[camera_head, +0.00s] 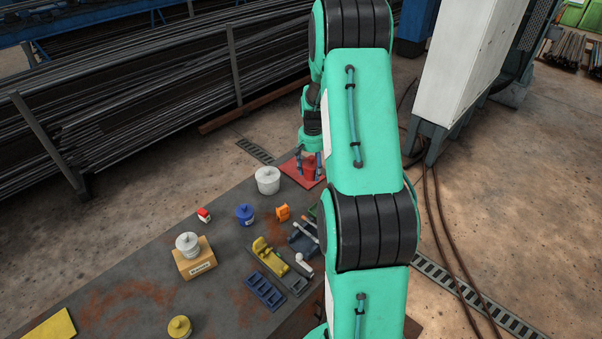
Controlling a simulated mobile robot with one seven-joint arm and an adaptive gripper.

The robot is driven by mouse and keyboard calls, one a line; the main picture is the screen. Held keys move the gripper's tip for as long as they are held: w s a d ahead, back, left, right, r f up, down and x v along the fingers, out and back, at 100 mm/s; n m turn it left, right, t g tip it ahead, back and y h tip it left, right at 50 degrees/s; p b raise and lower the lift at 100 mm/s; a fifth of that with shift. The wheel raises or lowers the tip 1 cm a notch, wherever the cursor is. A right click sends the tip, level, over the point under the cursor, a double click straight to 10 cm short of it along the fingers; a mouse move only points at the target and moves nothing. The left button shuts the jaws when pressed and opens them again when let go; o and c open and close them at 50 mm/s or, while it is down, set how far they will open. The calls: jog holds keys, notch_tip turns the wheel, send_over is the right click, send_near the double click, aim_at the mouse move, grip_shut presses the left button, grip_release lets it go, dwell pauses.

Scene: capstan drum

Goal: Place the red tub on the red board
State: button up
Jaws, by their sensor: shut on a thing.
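The red tub (309,166) is at the far end of the grey table, partly covered by my gripper's fingers. My gripper (309,170) points down from above and is shut on the red tub. The red board (289,166) lies flat under and around the tub at the table's far corner. I cannot tell whether the tub's base touches the board or is slightly above it. My green arm covers the area to the right of the board.
A white tub (268,181) stands just left of the board. A blue tub (245,214), an orange block (283,212) and a yellow tool (270,257) are nearer. Another white tub (188,244) is on a wooden block (196,261). A yellow tub (179,328) stands in front.

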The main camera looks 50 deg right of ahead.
notch_tip(320, 180, down, 13)
jog(key=shift+r, duration=0.1)
dwell(0.4)
jog(key=w+d, duration=0.3)
jog(key=w, duration=0.1)
jog(key=w+d+f, duration=0.1)
jog(key=w+d, duration=0.6)
jog(key=w, duration=0.1)
jog(key=shift+d+f, duration=0.15)
jog(key=shift+f, duration=0.1)
dwell(0.3)
jog(key=shift+f, duration=1.75)
jog(key=shift+f, duration=0.1)
